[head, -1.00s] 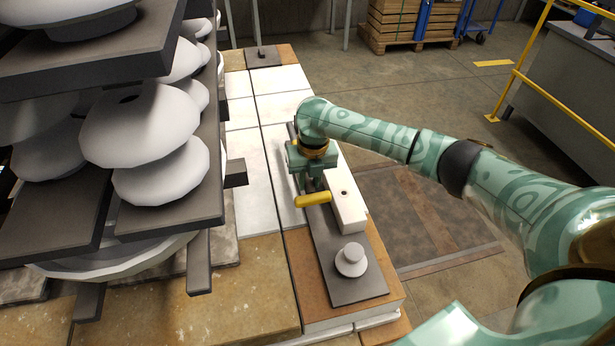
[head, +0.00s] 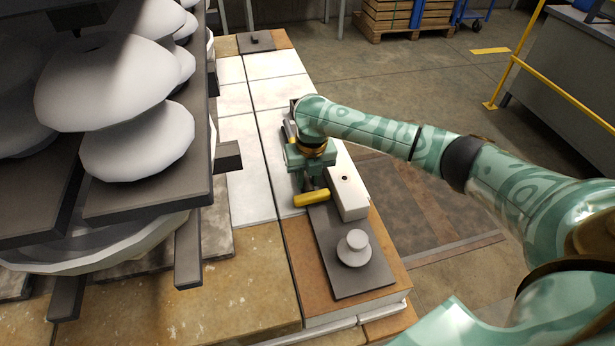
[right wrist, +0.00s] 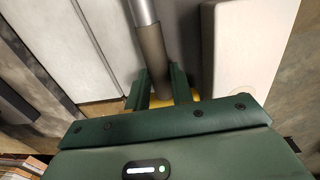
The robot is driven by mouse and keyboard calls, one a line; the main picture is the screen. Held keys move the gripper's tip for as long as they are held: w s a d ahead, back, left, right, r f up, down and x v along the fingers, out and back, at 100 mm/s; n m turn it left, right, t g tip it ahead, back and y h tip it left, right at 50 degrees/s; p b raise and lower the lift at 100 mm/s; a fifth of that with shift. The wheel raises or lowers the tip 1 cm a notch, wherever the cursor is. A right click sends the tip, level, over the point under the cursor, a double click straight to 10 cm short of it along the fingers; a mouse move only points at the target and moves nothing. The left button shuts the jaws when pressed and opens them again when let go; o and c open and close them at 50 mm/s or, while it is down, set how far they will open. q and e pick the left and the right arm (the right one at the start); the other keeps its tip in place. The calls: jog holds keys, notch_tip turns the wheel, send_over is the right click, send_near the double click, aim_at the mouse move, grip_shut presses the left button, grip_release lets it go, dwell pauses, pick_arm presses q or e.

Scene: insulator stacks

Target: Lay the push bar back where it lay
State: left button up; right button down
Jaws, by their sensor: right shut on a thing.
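The push bar shows in the head view as a yellow end piece (head: 312,198) just below my right gripper (head: 311,180), with part of a grey rod (head: 289,131) beyond it. In the right wrist view, the bar's silver tube and dark sleeve (right wrist: 152,58) run between the two fingers of my right gripper (right wrist: 160,84), which is shut on it. Some yellow shows behind the fingers there. The bar is low over the bench, by the far end of a dark plate (head: 345,276); I cannot tell whether it touches. My left gripper is not in view.
A white block (head: 350,194) stands close right of the gripper. A small grey insulator piece (head: 353,248) sits on the dark plate. A rack with large white insulators (head: 138,140) and jutting dark beams stands at left.

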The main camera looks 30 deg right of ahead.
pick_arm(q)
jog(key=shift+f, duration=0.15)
pick_arm(e)
jog(key=shift+f, duration=0.4)
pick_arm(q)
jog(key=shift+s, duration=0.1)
pick_arm(e)
jog(key=c, duration=1.1)
grip_release()
jog(key=shift+c, duration=0.2)
pick_arm(q)
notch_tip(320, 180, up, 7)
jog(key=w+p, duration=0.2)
jog(key=p, duration=0.5)
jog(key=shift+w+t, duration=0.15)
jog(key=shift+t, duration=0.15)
pick_arm(e)
notch_tip(320, 180, up, 16)
jog(key=shift+s+d+r, duration=0.2)
jog(key=shift+s+d, duration=0.15)
jog(key=shift+d, duration=0.05)
jog(key=shift+f, duration=0.1)
